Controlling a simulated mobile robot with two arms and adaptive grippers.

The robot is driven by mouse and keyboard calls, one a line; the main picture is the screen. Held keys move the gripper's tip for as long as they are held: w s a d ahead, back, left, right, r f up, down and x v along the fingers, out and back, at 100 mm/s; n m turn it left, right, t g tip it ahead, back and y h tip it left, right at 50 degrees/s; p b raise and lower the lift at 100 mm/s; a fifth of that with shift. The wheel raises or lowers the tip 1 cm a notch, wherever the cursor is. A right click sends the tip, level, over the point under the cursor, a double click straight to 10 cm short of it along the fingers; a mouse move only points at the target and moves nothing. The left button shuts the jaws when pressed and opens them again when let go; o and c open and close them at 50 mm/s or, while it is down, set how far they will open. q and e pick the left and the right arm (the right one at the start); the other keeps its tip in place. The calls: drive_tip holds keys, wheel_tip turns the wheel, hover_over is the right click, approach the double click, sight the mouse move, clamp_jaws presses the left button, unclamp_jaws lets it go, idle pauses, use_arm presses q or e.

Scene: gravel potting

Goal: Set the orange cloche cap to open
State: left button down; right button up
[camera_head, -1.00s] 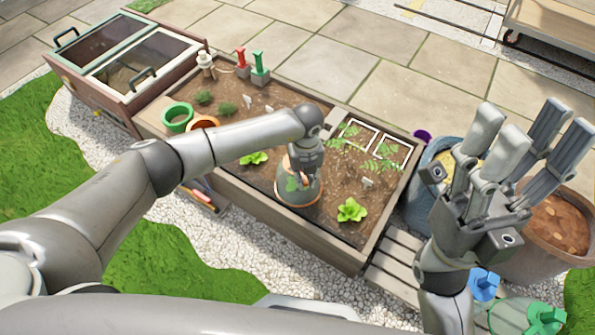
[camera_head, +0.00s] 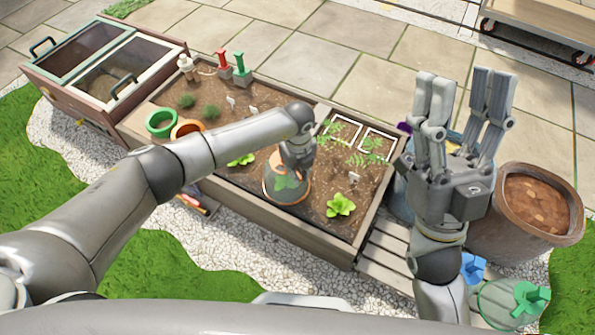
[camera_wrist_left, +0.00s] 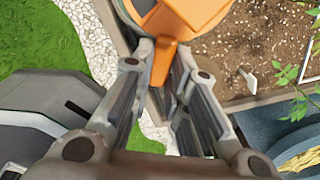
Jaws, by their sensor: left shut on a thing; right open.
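The cloche (camera_head: 286,185) is a clear dome over a green plant in the raised bed. Its orange cap (camera_wrist_left: 188,20) fills the top of the left wrist view, with an orange tab (camera_wrist_left: 162,62) between my fingers. My left gripper (camera_wrist_left: 160,75) is shut on this tab. In the head view my left gripper (camera_head: 297,155) sits right above the dome and hides most of the cap. My right gripper (camera_head: 462,110) is open and empty, raised with its fingers up at the right.
The raised bed (camera_head: 352,225) holds lettuces, seedlings and white labels. Red (camera_head: 222,60) and green (camera_head: 240,66) handled tools stand at its back edge. A cold frame (camera_head: 100,75) adjoins it at left. A soil-filled pot (camera_head: 530,210) and blue (camera_head: 472,268) and green (camera_head: 528,300) capped items are at right.

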use_arm(q)
drive_tip(key=c, duration=1.4)
unclamp_jaws()
wheel_tip(320, 180, up, 12)
drive_tip(key=shift+f, duration=0.1)
